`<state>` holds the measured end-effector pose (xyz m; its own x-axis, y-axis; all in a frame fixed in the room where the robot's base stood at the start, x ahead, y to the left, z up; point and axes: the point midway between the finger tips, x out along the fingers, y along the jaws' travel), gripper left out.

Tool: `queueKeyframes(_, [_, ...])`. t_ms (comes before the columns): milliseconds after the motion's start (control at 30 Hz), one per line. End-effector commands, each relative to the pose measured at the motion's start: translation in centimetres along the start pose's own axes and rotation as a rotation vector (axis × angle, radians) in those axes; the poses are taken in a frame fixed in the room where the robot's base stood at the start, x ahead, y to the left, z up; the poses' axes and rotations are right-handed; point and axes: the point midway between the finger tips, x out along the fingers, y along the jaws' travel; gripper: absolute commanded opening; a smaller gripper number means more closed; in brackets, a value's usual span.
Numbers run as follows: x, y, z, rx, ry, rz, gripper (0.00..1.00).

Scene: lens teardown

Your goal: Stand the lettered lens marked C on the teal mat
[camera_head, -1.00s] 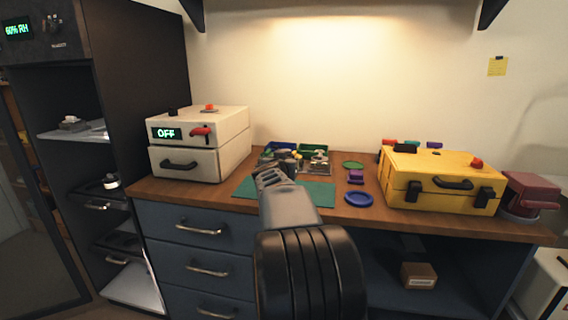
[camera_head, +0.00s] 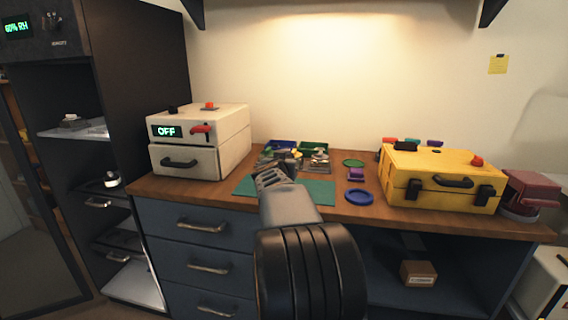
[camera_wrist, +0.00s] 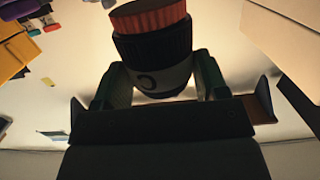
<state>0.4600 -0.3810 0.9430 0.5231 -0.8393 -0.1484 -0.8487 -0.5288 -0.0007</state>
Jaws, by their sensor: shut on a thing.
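The lens marked C (camera_wrist: 153,48) is held in my gripper (camera_wrist: 160,76). It has an orange ribbed end, a black barrel and a pale band with a letter C, which shows between the fingers in the wrist view. My gripper is shut on it, one finger on each side. In the head view my gripper (camera_head: 274,174) is over the left part of the teal mat (camera_head: 317,192). My arm hides part of the mat there. I cannot tell whether the lens touches the mat.
Trays with small parts, one with a green bin (camera_head: 314,148), stand behind the mat.

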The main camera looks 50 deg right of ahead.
Motion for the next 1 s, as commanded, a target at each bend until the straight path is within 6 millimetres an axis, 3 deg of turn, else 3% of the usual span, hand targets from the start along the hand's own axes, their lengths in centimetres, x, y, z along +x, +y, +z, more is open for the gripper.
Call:
queueKeyframes(67, [0.0,0.0,0.1,0.000,0.003,0.001,0.43])
queueKeyframes(100, [0.0,0.0,0.0,0.000,0.004,0.001,0.71])
queueKeyframes(367, [0.0,0.0,0.1,0.000,0.002,0.001,0.95])
queueKeyframes(733, [-0.8,0.0,0.1,-0.002,-0.002,-0.001,0.96])
queueKeyframes(1000, [-5.9,0.0,-0.3,-0.001,0.001,-0.003,0.96])
